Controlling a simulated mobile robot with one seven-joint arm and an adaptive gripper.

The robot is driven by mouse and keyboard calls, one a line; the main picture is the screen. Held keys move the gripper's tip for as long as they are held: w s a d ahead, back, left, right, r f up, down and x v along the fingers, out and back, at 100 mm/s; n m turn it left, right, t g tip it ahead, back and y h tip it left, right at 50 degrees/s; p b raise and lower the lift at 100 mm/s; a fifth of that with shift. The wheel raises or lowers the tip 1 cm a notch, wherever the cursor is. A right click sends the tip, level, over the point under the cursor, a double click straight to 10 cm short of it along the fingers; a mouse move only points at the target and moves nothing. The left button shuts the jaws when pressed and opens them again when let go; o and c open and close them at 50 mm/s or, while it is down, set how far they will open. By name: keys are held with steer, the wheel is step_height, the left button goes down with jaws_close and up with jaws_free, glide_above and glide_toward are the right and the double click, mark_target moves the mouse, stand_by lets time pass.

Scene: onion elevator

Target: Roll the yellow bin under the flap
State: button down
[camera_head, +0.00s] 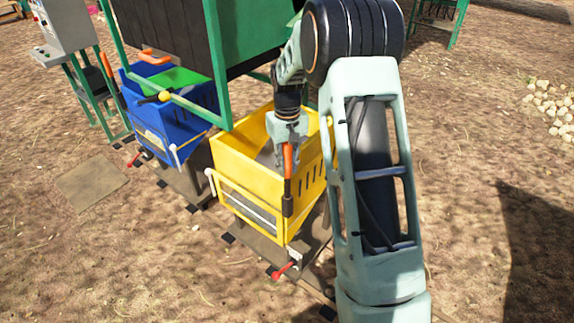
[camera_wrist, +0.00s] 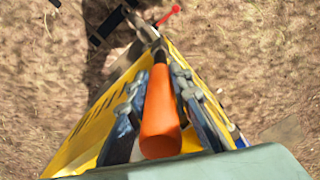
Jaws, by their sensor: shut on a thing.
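The yellow bin (camera_head: 232,158) stands upright on a low dark base in the middle of the head view, beside the blue bin. My gripper (camera_head: 288,150) reaches down at the bin's near right corner and is shut on an upright orange handle (camera_head: 288,162). In the wrist view the orange handle (camera_wrist: 161,115) sits between the two fingers, with the yellow bin (camera_wrist: 104,112) around it. A green flap (camera_head: 182,79) lies over the blue bin (camera_head: 190,122), under the green-framed machine (camera_head: 247,38). My arm hides the bin's right side.
A red lever (camera_head: 284,270) sticks out low at the front of the yellow bin's base, and it also shows in the wrist view (camera_wrist: 170,15). A control box (camera_head: 66,25) on green legs stands at the left. White stones (camera_head: 553,107) lie far right. Bare ground lies in front.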

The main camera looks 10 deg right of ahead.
steer(key=shift+w+a+r, duration=0.1)
steer(key=shift+w+a, duration=0.1)
steer(key=shift+w, duration=0.05)
steer(key=c, duration=1.8)
jaws_free()
steer(key=shift+o, duration=0.3)
step_height(320, 180, up, 12)
steer(key=shift+s+f, duration=0.1)
